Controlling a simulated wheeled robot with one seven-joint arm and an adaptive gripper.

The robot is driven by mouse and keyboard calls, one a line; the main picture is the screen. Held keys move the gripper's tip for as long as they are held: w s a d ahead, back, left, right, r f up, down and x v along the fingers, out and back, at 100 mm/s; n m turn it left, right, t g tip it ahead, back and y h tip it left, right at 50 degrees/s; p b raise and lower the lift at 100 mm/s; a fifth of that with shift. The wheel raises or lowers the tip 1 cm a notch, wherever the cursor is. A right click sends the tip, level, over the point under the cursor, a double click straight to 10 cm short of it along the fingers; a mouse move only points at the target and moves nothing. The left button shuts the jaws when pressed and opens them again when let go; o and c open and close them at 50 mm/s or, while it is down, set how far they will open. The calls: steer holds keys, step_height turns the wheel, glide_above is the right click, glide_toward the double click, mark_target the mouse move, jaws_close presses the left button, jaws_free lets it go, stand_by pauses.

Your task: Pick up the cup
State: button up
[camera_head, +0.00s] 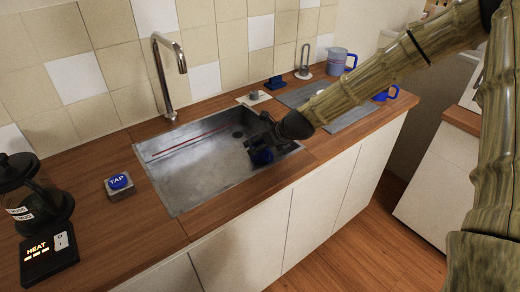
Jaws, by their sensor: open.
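My gripper (257,144) reaches down over the right end of the sink (196,168), with its dark fingers open. A dark blue thing (262,157) shows right at the fingers, low over the sink; it may be a cup, but the arm and fingers partly cover it, and I cannot tell whether they touch it. A grey-blue cup or jug with a blue handle (340,61) stands at the back right of the counter. Another blue handled thing, perhaps a cup (385,94), shows behind my arm on the grey drainboard (351,118), partly hidden.
A curved metal faucet (162,62) rises behind the sink. A blue TAP button (119,183) sits to its left. A dark glass pot (33,196) stands by a HEAT switch box (48,256) at far left. The wooden counter (165,238) is clear in front.

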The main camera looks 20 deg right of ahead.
steer(key=shift+x, duration=0.8)
steer(key=c, duration=1.2)
steer(key=shift+c, duration=0.2)
steer(key=shift+r, duration=0.15)
